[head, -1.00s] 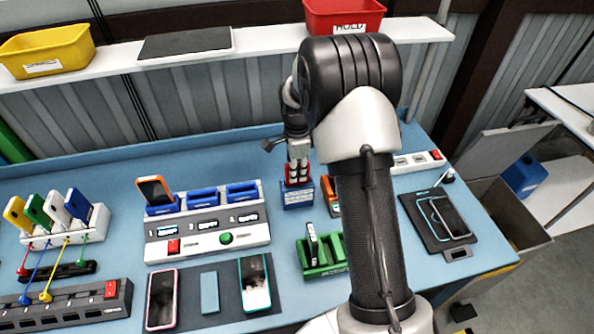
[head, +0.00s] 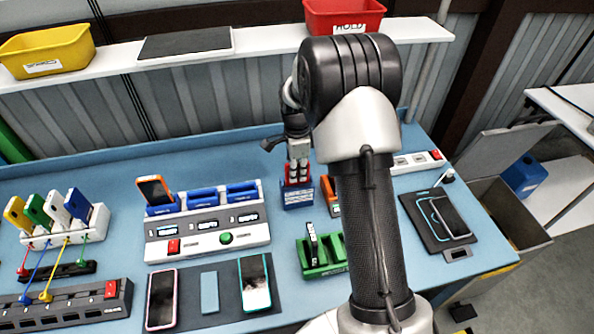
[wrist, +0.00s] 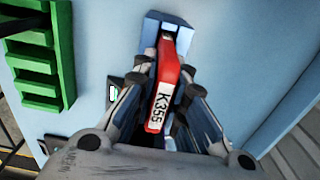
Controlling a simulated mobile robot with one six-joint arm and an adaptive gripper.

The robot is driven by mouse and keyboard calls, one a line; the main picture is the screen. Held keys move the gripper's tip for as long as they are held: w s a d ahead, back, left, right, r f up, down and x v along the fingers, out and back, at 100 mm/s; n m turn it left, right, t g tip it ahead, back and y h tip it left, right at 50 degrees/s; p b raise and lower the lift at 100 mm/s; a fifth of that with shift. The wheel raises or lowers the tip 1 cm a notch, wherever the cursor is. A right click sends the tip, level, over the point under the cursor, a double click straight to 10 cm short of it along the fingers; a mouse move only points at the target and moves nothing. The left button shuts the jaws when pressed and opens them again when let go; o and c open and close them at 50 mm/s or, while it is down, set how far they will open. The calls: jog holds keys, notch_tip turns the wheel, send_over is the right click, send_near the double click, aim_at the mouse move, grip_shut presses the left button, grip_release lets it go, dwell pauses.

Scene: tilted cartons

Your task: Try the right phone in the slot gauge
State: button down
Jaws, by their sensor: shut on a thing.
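My gripper (wrist: 160,112) is shut on a red slab-like piece, a red phone (wrist: 167,70) with a white "K355" label, seen edge-on in the wrist view. In the head view my gripper (head: 298,168) stands upright over a blue block (head: 298,198), probably the slot gauge. The block also shows in the wrist view (wrist: 178,24), with the red phone's far end at its slot. I cannot tell how deep the end sits. The fingers hide part of the phone's sides.
A green rack (head: 325,268) with one dark phone stands in front. A dark mat (head: 231,307) with phones lies front left, a charging dock (head: 208,245) behind it. An orange item (head: 331,206) stands close right of the block. A black pad (head: 432,240) with a phone lies right.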

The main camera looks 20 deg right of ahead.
dwell(0.6)
jog(key=shift+r+p, duration=3.6)
jog(key=shift+r, duration=1.55)
